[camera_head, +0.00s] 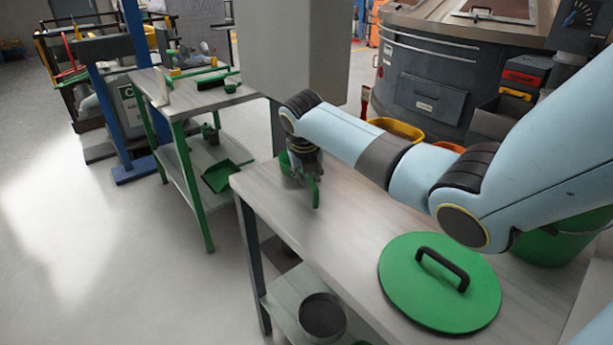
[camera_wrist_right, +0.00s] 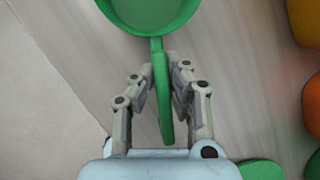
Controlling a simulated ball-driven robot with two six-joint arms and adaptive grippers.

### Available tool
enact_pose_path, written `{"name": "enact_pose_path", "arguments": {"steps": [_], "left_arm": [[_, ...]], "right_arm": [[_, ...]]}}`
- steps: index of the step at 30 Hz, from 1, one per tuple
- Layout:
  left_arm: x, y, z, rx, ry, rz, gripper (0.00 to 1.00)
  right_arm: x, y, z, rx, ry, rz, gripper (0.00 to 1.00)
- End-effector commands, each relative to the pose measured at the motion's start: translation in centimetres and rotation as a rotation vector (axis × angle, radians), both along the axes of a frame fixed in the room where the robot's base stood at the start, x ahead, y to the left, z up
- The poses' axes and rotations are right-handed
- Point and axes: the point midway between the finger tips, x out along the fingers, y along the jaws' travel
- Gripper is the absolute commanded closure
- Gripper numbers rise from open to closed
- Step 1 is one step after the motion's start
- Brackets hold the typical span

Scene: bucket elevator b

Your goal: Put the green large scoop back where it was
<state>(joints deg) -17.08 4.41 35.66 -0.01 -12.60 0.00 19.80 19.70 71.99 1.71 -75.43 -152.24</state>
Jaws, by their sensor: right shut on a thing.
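The green large scoop has a round bowl and a flat handle. In the right wrist view its bowl (camera_wrist_right: 150,12) is at the top, partly cut off by the frame edge, and its handle runs down between my fingers. My right gripper (camera_wrist_right: 161,80) is shut on the handle. In the head view the right gripper (camera_head: 306,172) is at the far left end of the near table (camera_head: 335,215), with the scoop (camera_head: 315,190) at it, mostly hidden by the gripper. I cannot tell whether the scoop touches the tabletop. My left gripper is not in view.
A green lid (camera_head: 430,295) with a black handle lies on the near table, beside a green bucket (camera_head: 555,245). Yellow and orange containers (camera_head: 398,129) stand behind my right arm. A dark pot (camera_head: 322,316) is on the lower shelf. Another table (camera_head: 205,95) stands at the back left.

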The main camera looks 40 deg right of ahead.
Motion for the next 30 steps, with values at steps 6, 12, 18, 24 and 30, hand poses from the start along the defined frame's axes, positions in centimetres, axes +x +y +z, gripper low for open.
{"name": "enact_pose_path", "arguments": {"steps": [6, 12, 18, 24, 30], "left_arm": [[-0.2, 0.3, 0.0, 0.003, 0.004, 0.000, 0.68], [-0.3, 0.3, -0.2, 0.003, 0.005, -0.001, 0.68], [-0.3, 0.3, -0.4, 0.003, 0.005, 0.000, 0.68], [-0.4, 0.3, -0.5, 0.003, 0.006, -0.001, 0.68], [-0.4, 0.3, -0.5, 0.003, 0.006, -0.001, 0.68]], "right_arm": [[0.0, 0.0, 0.0, -0.001, -0.001, 0.000, 1.00], [0.1, 0.0, -0.4, 0.000, -0.001, 0.001, 1.00], [0.0, 0.0, -0.8, 0.000, -0.001, 0.001, 1.00], [0.0, 0.0, -1.2, 0.000, 0.000, 0.000, 0.89], [0.0, 0.0, -1.1, -0.001, -0.001, 0.000, 0.64]]}}
